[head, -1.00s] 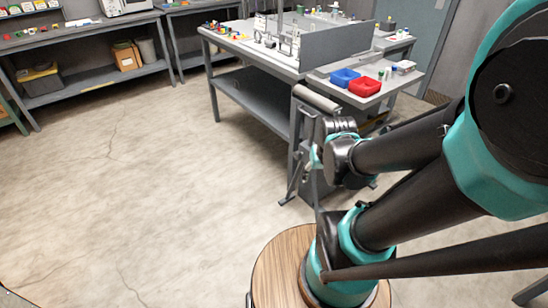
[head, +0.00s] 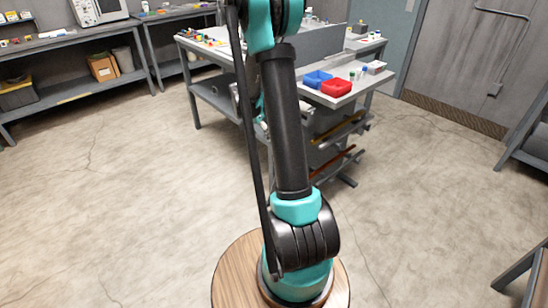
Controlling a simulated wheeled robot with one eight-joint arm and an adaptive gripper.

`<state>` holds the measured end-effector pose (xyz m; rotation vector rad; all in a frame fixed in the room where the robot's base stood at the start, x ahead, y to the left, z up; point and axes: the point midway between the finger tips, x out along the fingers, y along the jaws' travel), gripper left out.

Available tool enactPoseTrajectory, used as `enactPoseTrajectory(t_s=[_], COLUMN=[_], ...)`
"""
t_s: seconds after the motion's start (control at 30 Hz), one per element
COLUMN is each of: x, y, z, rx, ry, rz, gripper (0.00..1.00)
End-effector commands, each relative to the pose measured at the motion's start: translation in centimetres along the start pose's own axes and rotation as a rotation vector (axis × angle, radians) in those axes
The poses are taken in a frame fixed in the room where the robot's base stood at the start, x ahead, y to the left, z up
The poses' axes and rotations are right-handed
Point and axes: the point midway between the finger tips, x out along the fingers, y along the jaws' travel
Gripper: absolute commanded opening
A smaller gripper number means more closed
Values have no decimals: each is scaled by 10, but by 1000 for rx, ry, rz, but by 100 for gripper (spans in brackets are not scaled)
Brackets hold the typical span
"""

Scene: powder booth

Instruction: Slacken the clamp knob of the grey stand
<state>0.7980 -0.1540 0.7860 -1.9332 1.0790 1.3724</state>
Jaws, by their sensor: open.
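I cannot make out the grey stand or its clamp knob in the head view. My arm rises across the middle of the picture and hides part of the grey workbench (head: 202,48), including much of its top. My gripper cannot be made out; a small teal and grey part of my arm shows behind the dark link, but no fingers are visible.
Left, a long shelf bench (head: 62,42) carries small items, and a cardboard box (head: 103,68) sits below. The floor around is clear; a dark bench edge (head: 525,270) stands lower right.

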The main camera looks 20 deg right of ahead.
Motion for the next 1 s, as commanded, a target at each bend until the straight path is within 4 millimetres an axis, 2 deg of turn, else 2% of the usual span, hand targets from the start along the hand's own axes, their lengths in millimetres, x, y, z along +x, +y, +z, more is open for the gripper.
enactPoseTrajectory(t_s=[0.03, 0.1, 0.3, 0.57, 1.0], x=[14, 30, 58, 79, 157], y=[-8, -16, -28, -28, -23], z=[-8, -16, -30, -33, -35], rx=[40, 92, 190, 214, 213], ry=[6, 14, 32, 37, 37], rz=[16, 34, 66, 74, 73], gripper=[61, 61, 61, 61, 61])
